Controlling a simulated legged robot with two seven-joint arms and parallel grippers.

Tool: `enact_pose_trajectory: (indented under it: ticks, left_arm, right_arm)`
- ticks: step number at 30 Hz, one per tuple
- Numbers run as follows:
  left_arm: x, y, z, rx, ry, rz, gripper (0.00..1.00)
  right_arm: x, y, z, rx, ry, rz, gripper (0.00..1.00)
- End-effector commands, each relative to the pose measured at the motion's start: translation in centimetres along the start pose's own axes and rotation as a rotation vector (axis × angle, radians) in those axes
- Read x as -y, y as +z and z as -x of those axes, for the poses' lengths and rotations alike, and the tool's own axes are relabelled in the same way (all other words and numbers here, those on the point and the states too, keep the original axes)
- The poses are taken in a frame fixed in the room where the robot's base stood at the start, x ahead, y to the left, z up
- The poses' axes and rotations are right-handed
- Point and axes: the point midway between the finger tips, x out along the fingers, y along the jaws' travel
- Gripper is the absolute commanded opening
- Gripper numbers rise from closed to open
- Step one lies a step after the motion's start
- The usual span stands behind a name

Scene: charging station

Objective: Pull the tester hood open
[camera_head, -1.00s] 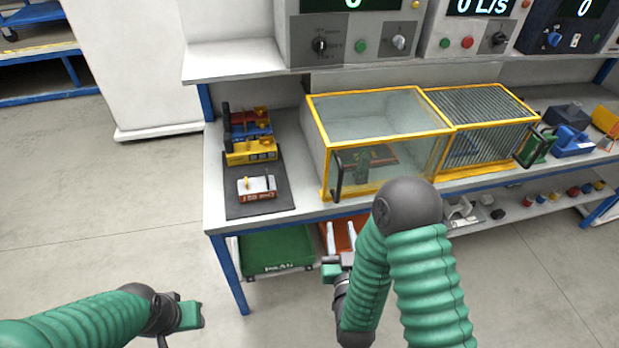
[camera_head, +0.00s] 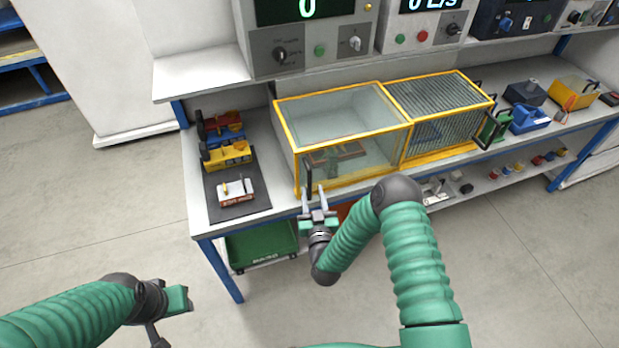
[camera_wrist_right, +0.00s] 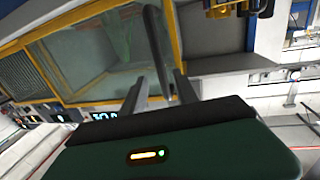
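The tester hood (camera_head: 352,116) is a clear box with a yellow frame on the bench, and it looks closed. A dark upright handle (camera_head: 309,178) is on the left of its front face. My right gripper (camera_head: 313,197) is in front of the hood at this handle, fingers apart. In the right wrist view the black handle (camera_wrist_right: 155,42) rises between the two grey fingers (camera_wrist_right: 158,95), with no clear grip on it. My left gripper (camera_head: 180,299) is low at the left, away from the bench; its fingers are not clear.
A second yellow-framed box with a ribbed cover (camera_head: 436,102) adjoins the hood on the right. A dark mat (camera_head: 224,181) with several small devices lies to the left. A green bin (camera_head: 262,246) is under the bench. Control units stand on the shelf above.

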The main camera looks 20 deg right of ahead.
Motion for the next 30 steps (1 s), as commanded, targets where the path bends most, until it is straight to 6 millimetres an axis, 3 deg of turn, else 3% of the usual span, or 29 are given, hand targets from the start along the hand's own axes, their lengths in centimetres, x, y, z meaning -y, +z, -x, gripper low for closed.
enact_pose_trajectory:
  ticks: [6,17,25,30]
  left_arm:
    - [0.0,-0.2,0.6,-0.001,0.000,-0.001,0.36]
    - [0.0,-0.2,0.6,-0.001,0.000,0.000,0.36]
    - [0.0,-0.2,0.6,-0.001,0.000,0.000,0.36]
    - [0.0,-0.2,0.6,-0.001,0.000,0.000,0.36]
  right_arm:
    - [0.3,-0.1,-4.0,-0.001,0.001,0.003,0.36]
    - [0.3,0.0,-4.9,0.001,0.000,0.002,0.36]
    - [0.2,0.0,-4.9,0.001,0.000,0.002,0.01]
    - [0.2,0.0,-4.9,0.001,0.001,0.002,0.00]
